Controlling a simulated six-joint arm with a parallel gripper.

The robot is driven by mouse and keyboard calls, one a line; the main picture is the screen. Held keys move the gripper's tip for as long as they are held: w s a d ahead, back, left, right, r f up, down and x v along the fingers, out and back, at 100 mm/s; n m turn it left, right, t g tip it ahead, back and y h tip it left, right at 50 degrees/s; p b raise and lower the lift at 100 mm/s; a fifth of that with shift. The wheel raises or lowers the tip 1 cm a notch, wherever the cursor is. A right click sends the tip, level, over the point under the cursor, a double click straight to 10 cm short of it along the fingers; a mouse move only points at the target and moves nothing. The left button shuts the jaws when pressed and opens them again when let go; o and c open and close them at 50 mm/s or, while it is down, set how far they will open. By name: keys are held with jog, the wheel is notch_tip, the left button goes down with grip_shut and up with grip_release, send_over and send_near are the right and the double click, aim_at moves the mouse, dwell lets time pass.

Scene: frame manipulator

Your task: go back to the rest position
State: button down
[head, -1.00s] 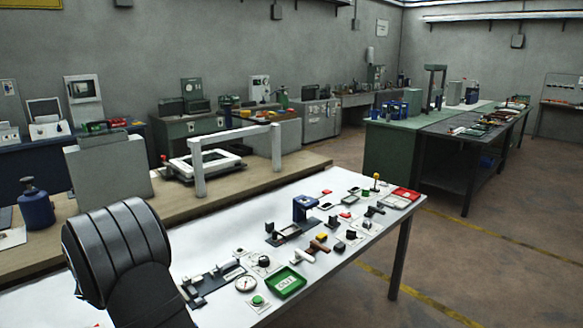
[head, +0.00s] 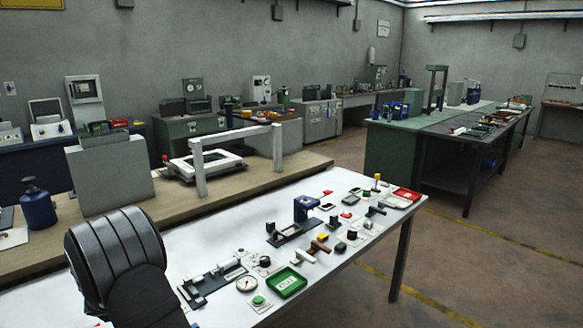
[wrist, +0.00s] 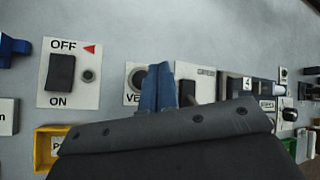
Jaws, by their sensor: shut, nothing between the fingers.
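My arm, with a ribbed dark cover, shows at the lower left of the head view, over the near left part of the white table (head: 225,240). My gripper's fingertips are not visible there. In the wrist view my gripper (wrist: 165,88) shows as two blue fingers side by side, shut with nothing between them. A dark grey cover hides the lower middle of that view. The fingers appear in front of a white panel of parts, and I cannot tell their distance from it.
In the wrist view a black rocker switch (wrist: 60,73) marked OFF and ON is at the left, with a yellow-edged box (wrist: 43,150) below. In the head view a green tray (head: 287,282), a gauge (head: 247,284) and a blue block (head: 306,208) are on the table. A grey frame (head: 236,133) stands behind.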

jog(key=w+d+r+m+g+h, duration=0.2)
jog(key=w+d+r+m+h, duration=0.1)
jog(key=d+r+m, duration=0.8)
jog(key=s+d+r+m+g+y, duration=0.1)
jog(key=s+r+m+g+y, duration=0.35)
jog(key=r+m, duration=0.75)
jog(key=a+f+h, duration=0.1)
jog(key=a+f, duration=0.3)
jog(key=f, duration=0.6)
jog(key=shift+g, duration=0.25)
jog(key=shift+v, duration=2.4)
jog(key=shift+d, duration=0.1)
